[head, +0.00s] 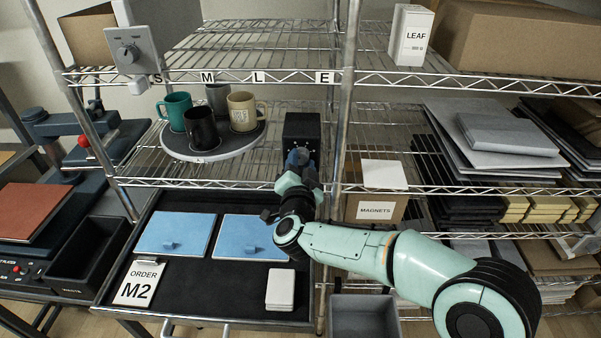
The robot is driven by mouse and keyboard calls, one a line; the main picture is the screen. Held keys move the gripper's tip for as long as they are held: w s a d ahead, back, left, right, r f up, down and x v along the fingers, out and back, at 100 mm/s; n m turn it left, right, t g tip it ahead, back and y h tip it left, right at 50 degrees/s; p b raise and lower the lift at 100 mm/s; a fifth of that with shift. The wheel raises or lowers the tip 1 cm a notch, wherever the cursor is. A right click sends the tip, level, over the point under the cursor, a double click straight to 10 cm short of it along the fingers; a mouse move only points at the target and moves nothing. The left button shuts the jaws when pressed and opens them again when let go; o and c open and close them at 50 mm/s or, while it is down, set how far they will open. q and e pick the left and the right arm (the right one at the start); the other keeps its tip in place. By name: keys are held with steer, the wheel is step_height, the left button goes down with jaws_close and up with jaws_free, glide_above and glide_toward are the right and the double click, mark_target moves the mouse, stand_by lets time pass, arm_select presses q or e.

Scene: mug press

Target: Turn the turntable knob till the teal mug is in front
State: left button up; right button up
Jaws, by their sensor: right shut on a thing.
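The round turntable (212,154) sits on the middle shelf at left and carries several mugs. The teal mug (173,112) stands at its left side. A black mug (200,130) is at the front, a beige mug (242,111) at the right, and a grey mug (217,97) at the back. A black box (301,128) with a dial face stands right of the turntable. My right gripper (298,160) is at this box's front, shut on the knob, which it mostly hides. My left gripper is out of view.
A grey box with another knob (128,53) hangs on the upper left post. Below the shelf, a dark tray (190,283) holds two blue panels, an "ORDER M2" card (140,283) and white tiles (281,288). A "MAGNETS" carton (375,209) stands right of my gripper.

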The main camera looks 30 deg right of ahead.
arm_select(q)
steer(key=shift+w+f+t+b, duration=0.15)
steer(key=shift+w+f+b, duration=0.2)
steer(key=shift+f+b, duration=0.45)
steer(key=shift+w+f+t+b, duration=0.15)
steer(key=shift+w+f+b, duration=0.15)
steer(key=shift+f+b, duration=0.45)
arm_select(e)
steer(key=shift+m, duration=2.1)
steer(key=o, duration=1.1)
steer(key=shift+c, duration=0.2)
steer(key=shift+s, duration=0.1)
steer(key=v, duration=1.3)
steer(key=shift+s, duration=0.15)
